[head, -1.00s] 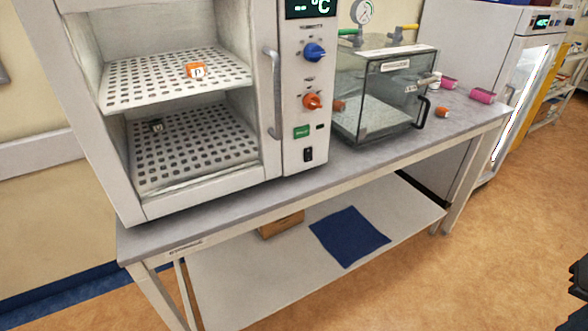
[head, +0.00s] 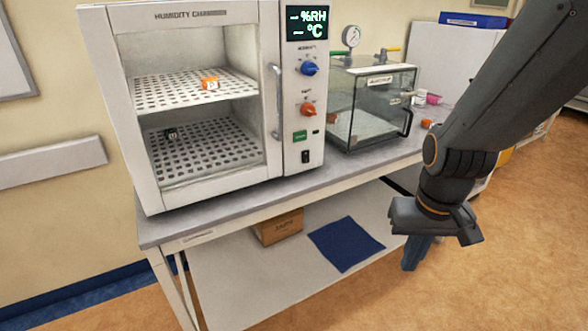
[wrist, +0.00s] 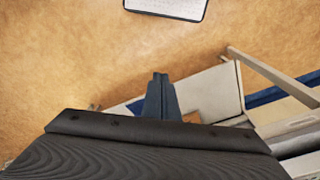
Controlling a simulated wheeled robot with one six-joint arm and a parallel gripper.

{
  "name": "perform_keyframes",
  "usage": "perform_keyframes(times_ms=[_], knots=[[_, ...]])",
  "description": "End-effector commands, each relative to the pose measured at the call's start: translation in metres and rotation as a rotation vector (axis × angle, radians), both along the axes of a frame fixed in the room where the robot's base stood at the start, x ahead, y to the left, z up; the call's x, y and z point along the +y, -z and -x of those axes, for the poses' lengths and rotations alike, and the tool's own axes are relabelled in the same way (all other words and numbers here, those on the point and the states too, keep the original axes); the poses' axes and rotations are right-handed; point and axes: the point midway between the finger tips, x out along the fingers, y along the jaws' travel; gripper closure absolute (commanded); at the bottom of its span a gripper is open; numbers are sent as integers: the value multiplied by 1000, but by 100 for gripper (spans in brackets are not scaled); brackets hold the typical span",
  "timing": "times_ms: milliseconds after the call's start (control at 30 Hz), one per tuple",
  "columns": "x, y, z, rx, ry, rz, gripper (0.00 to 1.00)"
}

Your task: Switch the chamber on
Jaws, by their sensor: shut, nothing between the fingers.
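The humidity chamber (head: 158,200) is a white cabinet on the bench in the head view. Its display (head: 307,23) shows %RH and °C with dashes. Its control panel carries a blue knob (head: 309,68), an orange-red knob (head: 306,110), a green button or label (head: 300,136) and a black rocker switch (head: 305,156) at the bottom. My gripper (head: 413,262) is to the right of the chamber, in front of the bench and apart from it, pointing down. Its fingers are together and empty, also in the wrist view (wrist: 159,80). The switch's position is too small to tell.
A clear vacuum box (head: 370,110) with a gauge stands right of the chamber on the bench (head: 230,210). Orange and pink containers lie beyond it. The lower shelf (head: 260,290) holds a cardboard box (head: 278,227) and a blue cloth (head: 345,243). Open floor lies in front.

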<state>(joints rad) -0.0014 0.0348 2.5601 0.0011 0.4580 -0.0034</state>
Motion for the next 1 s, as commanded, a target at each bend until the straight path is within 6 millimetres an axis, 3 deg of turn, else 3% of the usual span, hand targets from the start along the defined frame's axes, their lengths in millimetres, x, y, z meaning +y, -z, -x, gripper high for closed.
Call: perform_keyframes(times_ms=[267, 367, 467, 667, 800, 1000], knots=[[0, 1, -2, -5, -8, 2, 100], [-2, 7, -14, -46, -69, 17, 100], [-5, 18, -43, -140, -216, 54, 100], [2, 36, -127, -445, -691, 200, 100], [27, 37, -175, -684, -1036, 333, 100], [76, 21, -211, -1045, -1428, 556, 100]])
